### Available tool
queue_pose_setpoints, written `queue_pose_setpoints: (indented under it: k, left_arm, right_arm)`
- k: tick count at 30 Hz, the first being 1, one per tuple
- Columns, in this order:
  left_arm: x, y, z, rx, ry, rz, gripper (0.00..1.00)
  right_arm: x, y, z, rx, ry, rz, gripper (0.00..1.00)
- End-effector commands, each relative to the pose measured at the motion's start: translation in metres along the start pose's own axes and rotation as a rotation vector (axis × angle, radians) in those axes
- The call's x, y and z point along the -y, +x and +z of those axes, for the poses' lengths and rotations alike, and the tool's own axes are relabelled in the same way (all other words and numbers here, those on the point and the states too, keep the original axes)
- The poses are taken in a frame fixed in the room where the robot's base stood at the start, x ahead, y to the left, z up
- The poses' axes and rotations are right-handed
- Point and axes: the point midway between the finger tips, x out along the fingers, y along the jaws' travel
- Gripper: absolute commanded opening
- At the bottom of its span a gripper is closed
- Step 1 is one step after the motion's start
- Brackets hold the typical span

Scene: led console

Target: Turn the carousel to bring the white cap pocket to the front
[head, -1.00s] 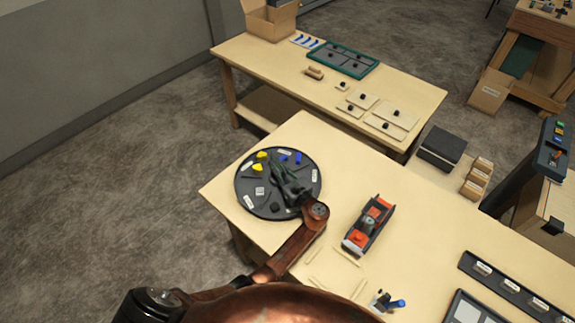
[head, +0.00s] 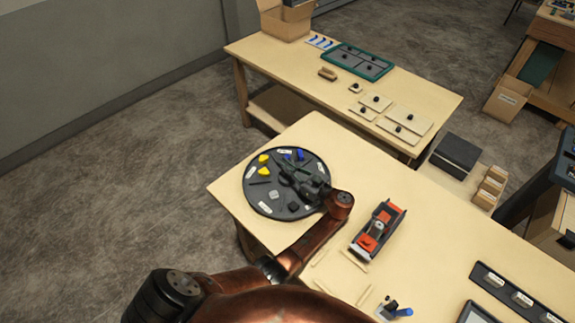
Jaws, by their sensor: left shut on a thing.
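The carousel (head: 253,192) is a round, dark turntable on the near table's left corner. Small parts and white labels lie around its top. Yellow pieces (head: 264,158) sit at its back left and blue pieces (head: 300,154) at its back. A small whitish piece (head: 273,195), possibly the white cap, lies at the front left. My left gripper (head: 284,167) reaches over the disc from the right and is shut on a part of the carousel. The held part and some of the middle pockets are hidden by the gripper. My right gripper is out of view.
An orange and dark device (head: 378,229) stands right of the carousel, close to my left arm. Thin light sticks and a blue-handled item (head: 399,312) lie nearer me. A second table (head: 425,98) with a green-framed tray (head: 357,60) stands behind.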

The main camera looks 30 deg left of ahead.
Motion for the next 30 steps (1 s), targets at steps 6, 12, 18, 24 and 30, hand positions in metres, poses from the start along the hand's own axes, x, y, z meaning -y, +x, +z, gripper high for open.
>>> queue_pose_setpoints:
  k: [6, 12, 18, 24, 30]
  left_arm:
    - [0.0001, -0.0013, -0.0006, -0.002, 0.001, 0.002, 0.0]
    - [0.0001, -0.0014, -0.0006, -0.002, 0.0, 0.001, 0.0]
    - [-0.0003, -0.0006, -0.0006, -0.001, 0.0, 0.002, 0.24]
    - [-0.0007, 0.0002, -0.0004, -0.001, 0.0, 0.003, 0.28]
    - [-0.0004, 0.0004, 0.0042, 0.0, -0.002, 0.004, 0.28]
  right_arm:
    - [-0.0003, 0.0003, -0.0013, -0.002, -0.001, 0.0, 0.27]
    - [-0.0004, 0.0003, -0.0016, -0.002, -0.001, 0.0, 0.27]
    - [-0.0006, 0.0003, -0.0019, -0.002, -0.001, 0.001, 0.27]
    - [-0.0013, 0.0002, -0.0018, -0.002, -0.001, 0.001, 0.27]
    - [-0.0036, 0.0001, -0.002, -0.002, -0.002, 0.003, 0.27]
